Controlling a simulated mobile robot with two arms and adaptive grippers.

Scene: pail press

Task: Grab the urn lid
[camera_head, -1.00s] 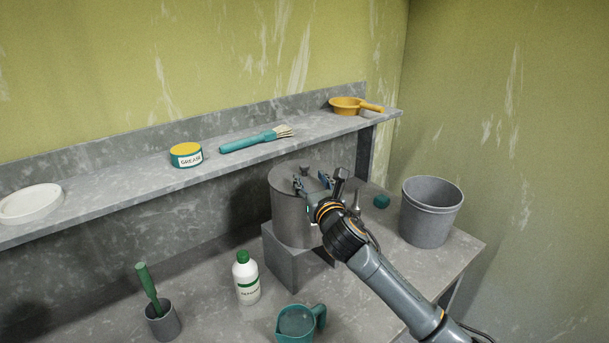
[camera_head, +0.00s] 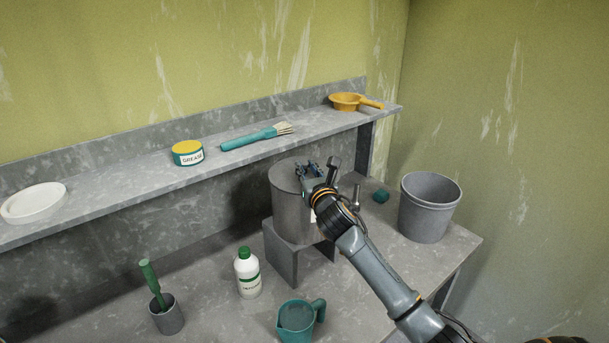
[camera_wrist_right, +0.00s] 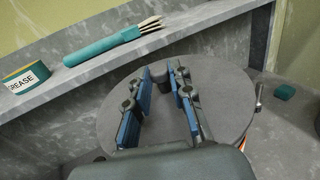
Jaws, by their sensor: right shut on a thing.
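The urn (camera_head: 292,212) is a grey cylinder on a grey block stand. Its round flat lid (camera_head: 284,172) lies on top and fills the middle of the right wrist view (camera_wrist_right: 115,120). My right gripper (camera_head: 307,167) is above the lid, its blue-padded fingers pointing at the dark knob (camera_wrist_right: 163,77) in the lid's middle. In the right wrist view the fingers (camera_wrist_right: 163,84) are shut on the knob, one on each side. The lid appears seated on the urn. My left gripper is not in view.
A grey pail (camera_head: 430,208) stands right of the urn, with a small teal block (camera_head: 381,196) between. A white bottle (camera_head: 248,275), teal jug (camera_head: 297,318) and grey cup (camera_head: 168,316) stand in front. The shelf behind holds a grease tin (camera_head: 187,154), brush (camera_head: 250,139) and yellow scoop (camera_head: 348,102).

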